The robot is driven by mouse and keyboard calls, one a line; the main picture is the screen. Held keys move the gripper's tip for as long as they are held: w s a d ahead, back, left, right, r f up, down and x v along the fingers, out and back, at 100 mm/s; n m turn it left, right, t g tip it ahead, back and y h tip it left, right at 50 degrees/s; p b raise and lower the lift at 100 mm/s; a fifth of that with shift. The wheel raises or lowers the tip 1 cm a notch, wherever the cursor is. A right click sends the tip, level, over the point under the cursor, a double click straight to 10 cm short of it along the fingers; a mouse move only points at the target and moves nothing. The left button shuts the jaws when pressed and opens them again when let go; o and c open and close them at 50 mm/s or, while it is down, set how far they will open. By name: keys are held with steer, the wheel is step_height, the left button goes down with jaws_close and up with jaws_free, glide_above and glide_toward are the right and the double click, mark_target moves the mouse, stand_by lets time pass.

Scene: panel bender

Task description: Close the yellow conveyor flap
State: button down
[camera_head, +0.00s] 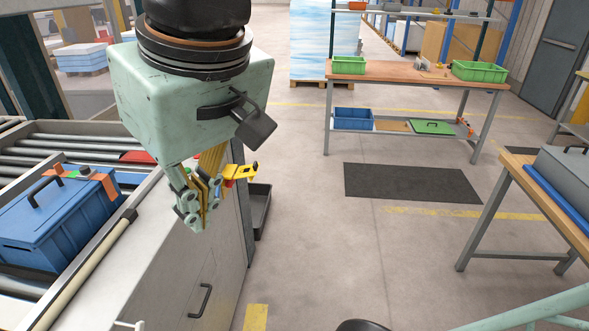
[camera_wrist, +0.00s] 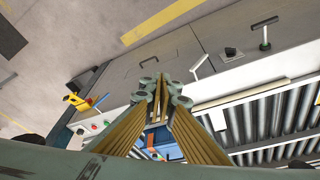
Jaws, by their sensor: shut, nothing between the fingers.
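My gripper (camera_head: 193,222) hangs pointing down over the front edge of the conveyor cabinet, its fingers shut and empty. It also shows in the wrist view (camera_wrist: 162,82). A small yellow part with a black end (camera_head: 240,172) sticks out behind the gripper at the cabinet's far end, apart from the fingers as far as I can tell. It shows left of the fingers in the wrist view (camera_wrist: 78,102). I cannot tell whether this part is the conveyor flap. No other yellow flap is clear, and my wrist and fingers hide part of the cabinet's far end.
A roller conveyor (camera_head: 60,150) runs at left, with a blue toolbox (camera_head: 55,222) on it. The cabinet front has a dark handle (camera_head: 201,300). Buttons (camera_wrist: 94,126) sit near the yellow part. A workbench (camera_head: 410,72) stands at the back. The floor between is open, with a dark mat (camera_head: 410,183).

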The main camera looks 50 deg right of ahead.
steer(key=w+d+r+m+g+p, duration=0.1)
steer(key=w+d+r+p, duration=0.1)
steer(key=w+d, duration=0.45)
steer(key=w+d+r+m+g+h+p, duration=0.1)
steer(key=w+d+r+m+p, duration=0.15)
steer(key=w, duration=0.75)
steer(key=w+d+r+m+p, duration=0.1)
steer(key=w+d, duration=0.4)
steer(key=w, duration=0.4)
steer(key=m+g+p, duration=0.4)
steer(key=m+p, duration=0.3)
steer(key=p, duration=0.1)
glide_above(247, 171)
steer(key=w, duration=0.1)
steer(key=w+a+f+x, duration=0.1)
steer(key=w+x, duration=0.1)
steer(key=x, duration=1)
steer(key=w+a+x, duration=0.1)
steer(key=w+x, duration=0.2)
steer(key=x, duration=0.9)
steer(key=shift+w+a, duration=0.15)
steer(key=shift+a, duration=0.1)
steer(key=shift+f, duration=0.15)
steer(key=shift+x, duration=6.8)
